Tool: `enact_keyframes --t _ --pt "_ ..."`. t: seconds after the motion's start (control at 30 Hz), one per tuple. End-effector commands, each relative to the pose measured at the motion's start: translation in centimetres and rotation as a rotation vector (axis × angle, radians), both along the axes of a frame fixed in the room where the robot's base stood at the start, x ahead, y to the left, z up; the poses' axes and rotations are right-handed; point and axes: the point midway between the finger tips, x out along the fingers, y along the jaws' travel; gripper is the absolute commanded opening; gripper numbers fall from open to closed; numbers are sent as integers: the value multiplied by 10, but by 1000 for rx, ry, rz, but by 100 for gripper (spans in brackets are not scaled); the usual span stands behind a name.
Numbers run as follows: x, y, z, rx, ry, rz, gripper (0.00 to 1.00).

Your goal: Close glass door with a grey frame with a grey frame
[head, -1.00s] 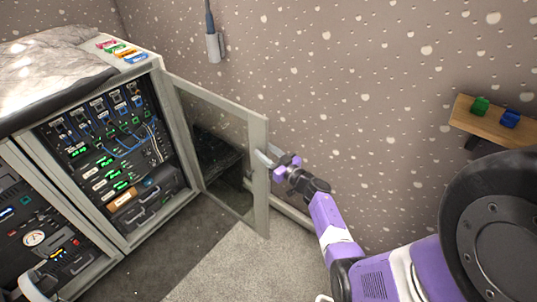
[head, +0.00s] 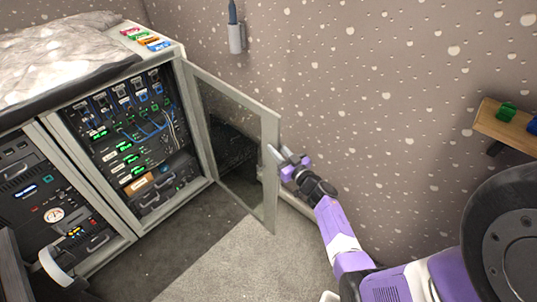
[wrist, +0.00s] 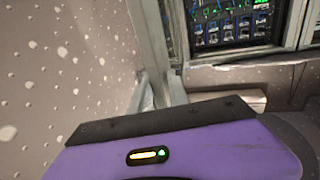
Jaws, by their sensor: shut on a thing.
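The glass door with a grey frame (head: 270,185) stands wide open, swung out from the right side of the equipment cabinet. Dark things show through its glass. My gripper (head: 283,163) is at the free edge of the door, shut on the door handle (head: 272,154). The fingertips are small in the head view, and their exact contact is hard to see.
The open cabinet (head: 140,140) holds racks with cables and green lights. Another rack (head: 45,200) stands at left with a pale handle in front. The spotted wall is close behind the door and my arm. A wooden shelf (head: 500,126) with small blocks is at right. Carpet before the cabinet is clear.

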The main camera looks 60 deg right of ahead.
Motion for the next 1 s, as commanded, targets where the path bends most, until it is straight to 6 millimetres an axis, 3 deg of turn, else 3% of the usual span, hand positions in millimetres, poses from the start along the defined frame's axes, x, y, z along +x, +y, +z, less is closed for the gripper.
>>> enact_keyframes --t 0.6,1.0 --pt "15 41 -1 -4 -3 -74 0" --pt "15 45 1 0 -1 -84 0"
